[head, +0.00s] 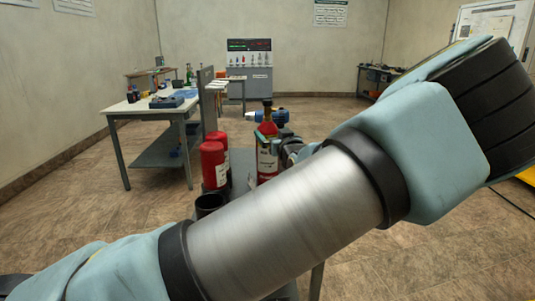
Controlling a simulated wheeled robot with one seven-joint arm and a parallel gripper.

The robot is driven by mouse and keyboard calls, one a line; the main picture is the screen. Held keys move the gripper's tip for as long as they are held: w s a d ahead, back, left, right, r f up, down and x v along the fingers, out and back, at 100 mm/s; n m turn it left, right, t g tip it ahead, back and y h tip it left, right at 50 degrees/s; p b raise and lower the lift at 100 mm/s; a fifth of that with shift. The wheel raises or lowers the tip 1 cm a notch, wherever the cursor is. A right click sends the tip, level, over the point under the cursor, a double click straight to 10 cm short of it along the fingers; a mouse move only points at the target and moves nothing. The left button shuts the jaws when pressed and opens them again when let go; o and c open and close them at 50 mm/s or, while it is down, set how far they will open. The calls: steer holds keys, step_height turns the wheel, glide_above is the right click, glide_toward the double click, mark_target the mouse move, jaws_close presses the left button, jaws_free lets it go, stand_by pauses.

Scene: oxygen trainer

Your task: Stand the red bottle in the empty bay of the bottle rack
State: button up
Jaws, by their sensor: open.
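The red bottle (267,165) stands upright right of the rack, with a dark neck and a pale label. Two other red bottles, a near one (213,166) and one just behind it (219,141), stand at the left in the bottle rack. A dark, round, open holder (209,201) in front of them looks like the empty bay. My gripper (277,146) is open at the right side of the red bottle, mostly hidden behind my arm. I cannot tell whether its fingers touch the bottle. My arm also hides the bottle's base and part of the rack.
A blue and black tool (267,116) shows behind the red bottle. A white-topped workbench (150,105) with several items stands at the left. A grey panel cabinet (249,75) stands at the back wall.

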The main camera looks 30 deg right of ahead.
mark_target(267, 127)
steer(key=w, duration=0.1)
steer(key=w+p, duration=0.1)
steer(key=w, duration=0.1)
steer(key=w+p, duration=0.1)
steer(key=shift+w+d+r, duration=0.15)
steer(key=shift+w+d, duration=0.1)
steer(key=shift+d, duration=0.05)
steer(key=shift+w, duration=0.35)
jaws_close()
steer(key=shift+r, duration=0.1)
